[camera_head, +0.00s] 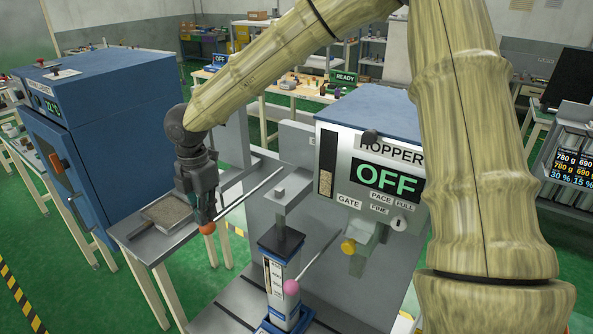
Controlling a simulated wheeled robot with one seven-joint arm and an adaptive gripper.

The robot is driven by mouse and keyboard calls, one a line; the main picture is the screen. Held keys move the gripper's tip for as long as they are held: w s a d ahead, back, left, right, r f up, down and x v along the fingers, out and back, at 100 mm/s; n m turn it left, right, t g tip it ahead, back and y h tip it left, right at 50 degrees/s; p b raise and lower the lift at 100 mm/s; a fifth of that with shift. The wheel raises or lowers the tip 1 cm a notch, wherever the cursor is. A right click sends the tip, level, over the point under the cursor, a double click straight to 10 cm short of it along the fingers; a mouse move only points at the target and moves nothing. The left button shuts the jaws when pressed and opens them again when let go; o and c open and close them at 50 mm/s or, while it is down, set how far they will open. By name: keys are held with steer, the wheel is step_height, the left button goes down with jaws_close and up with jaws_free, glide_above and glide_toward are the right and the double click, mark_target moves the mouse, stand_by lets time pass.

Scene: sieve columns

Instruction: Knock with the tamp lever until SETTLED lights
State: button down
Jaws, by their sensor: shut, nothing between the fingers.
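My gripper (206,219) is shut and points down over the grey bench at left of centre. Its tips are right at the orange ball (207,229) on the end of a long pale rod (250,195). I cannot tell whether they touch. A second, shorter rod with a pink ball (291,287) stands by the column (281,270), which has a dark top and a pale scale. I cannot tell from labels which rod is the tamp lever. No SETTLED lamp is readable in view.
The hopper (370,145) reads OFF and has a yellow knob (348,246) below. A tray of grainy material (167,213) sits on the bench at left. A blue cabinet (110,130) stands behind it. My arm hides part of the right side.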

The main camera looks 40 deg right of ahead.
steer(key=shift+f+b, duration=0.6)
steer(key=shift+f, duration=1)
step_height(320, 180, up, 12)
steer(key=p, duration=1)
steer(key=shift+r, duration=0.2)
steer(key=shift+d+f, duration=0.1)
